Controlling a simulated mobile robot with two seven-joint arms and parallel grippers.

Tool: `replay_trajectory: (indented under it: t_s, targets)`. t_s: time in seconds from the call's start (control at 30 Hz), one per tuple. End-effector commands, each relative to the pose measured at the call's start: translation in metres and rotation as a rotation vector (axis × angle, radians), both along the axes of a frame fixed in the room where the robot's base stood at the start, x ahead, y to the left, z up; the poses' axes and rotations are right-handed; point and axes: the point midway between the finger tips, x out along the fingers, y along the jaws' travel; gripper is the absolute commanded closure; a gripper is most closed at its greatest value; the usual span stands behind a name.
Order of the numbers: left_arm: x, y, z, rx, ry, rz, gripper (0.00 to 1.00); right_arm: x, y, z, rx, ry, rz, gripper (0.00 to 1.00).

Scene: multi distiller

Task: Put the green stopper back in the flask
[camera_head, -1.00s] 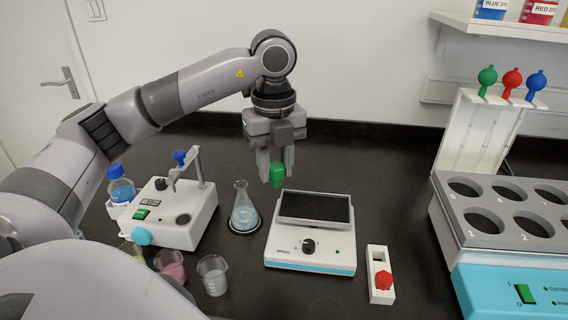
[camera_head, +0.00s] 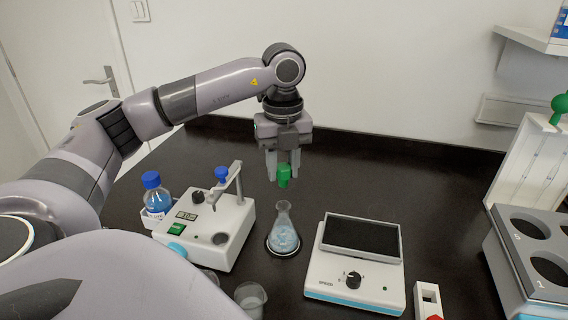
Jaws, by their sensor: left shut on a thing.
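The green stopper (camera_head: 284,175) hangs upright between the fingers of my left gripper (camera_head: 283,168), which is shut on it. The conical flask (camera_head: 283,232) stands upright on a dark round base on the bench, with pale blue liquid in it and its neck open. The stopper is held above the flask's mouth, nearly in line with it in this view, with a gap between them. How well they line up in depth I cannot tell. My right gripper is not in view.
A white device with a blue knob and arm (camera_head: 214,222) stands left of the flask, beside a blue-capped bottle (camera_head: 155,197). A white balance-like device (camera_head: 345,278) stands close on the right. A beaker (camera_head: 250,298) is in front. The bench behind is clear.

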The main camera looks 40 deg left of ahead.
Motion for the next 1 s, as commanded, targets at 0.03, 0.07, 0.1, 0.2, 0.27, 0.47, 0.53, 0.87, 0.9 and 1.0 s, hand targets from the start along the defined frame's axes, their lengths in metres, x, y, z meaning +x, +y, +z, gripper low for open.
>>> replay_trajectory:
  t_s: [0.03,0.07,0.1,0.2,0.27,0.47,0.53,0.87,0.9,1.0]
  targets:
    - [0.000,0.000,-0.006,0.001,0.001,0.000,0.95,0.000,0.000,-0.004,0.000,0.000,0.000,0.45]
    - [0.000,0.000,-0.008,0.001,0.002,0.000,0.95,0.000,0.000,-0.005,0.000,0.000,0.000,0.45]
    - [0.000,0.000,-0.011,0.001,0.002,0.000,0.95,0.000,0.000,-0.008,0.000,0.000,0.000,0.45]
    - [0.000,0.000,-0.020,0.001,0.001,0.000,0.95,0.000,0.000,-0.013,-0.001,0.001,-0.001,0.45]
    - [0.000,0.000,-0.026,0.001,0.001,0.000,0.95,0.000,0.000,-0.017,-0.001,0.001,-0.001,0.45]
    - [0.000,0.000,-0.043,0.001,0.001,0.000,0.95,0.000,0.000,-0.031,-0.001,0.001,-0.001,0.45]
    - [0.000,0.000,-0.046,0.001,-0.001,0.000,0.95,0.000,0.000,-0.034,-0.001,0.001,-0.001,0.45]
    - [0.000,0.000,-0.048,-0.001,-0.001,0.000,0.95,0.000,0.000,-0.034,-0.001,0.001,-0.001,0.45]
    - [0.000,0.000,-0.047,-0.001,-0.001,0.000,0.95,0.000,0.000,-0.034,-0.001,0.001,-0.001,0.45]
    - [0.000,0.000,-0.047,0.000,0.000,0.000,0.95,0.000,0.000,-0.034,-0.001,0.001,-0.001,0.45]
